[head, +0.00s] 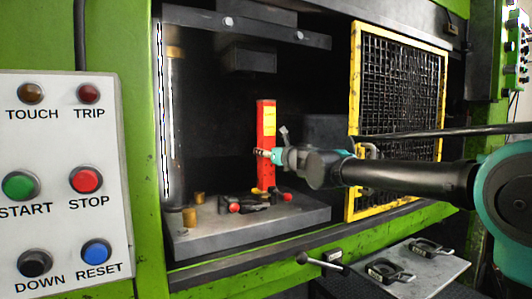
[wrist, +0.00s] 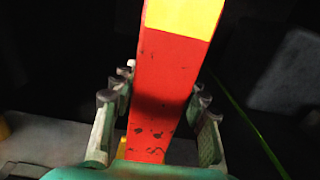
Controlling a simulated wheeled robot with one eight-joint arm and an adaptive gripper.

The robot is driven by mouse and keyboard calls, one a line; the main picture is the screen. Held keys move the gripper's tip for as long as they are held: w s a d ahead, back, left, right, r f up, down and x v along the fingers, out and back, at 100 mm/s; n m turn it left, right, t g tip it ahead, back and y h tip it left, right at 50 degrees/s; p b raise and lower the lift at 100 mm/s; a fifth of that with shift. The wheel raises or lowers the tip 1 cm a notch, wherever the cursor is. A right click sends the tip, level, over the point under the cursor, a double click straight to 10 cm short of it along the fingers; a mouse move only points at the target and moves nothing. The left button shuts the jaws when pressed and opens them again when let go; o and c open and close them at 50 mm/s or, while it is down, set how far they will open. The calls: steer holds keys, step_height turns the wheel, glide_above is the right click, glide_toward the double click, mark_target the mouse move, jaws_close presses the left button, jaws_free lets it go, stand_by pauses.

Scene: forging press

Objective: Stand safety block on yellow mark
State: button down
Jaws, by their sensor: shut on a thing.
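The safety block (head: 267,140) is a tall red bar with a yellow label, upright inside the press above the lower bed (head: 235,232). My gripper (head: 264,153) reaches in from the right and is shut on the block at about mid-height. In the wrist view, the block (wrist: 165,85) stands between the two fingers of my gripper (wrist: 160,97), its yellow label at the top. A small yellow patch (wrist: 122,150) shows beside the block's lower left edge; it may be the yellow mark, mostly hidden. I cannot tell whether the block's foot touches the bed.
Dark clamps with red knobs (head: 233,208) lie on the bed around the block's foot. Brass pegs (head: 190,217) stand at the left, near a vertical column (head: 176,130). The yellow-framed mesh guard (head: 400,60) is at the right, close to my arm. The upper ram (head: 250,58) hangs above.

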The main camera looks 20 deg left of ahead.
steer(key=shift+f, duration=0.3)
steer(key=c, duration=0.7)
jaws_free()
steer(key=shift+c, duration=0.2)
steer(key=shift+f, duration=0.1)
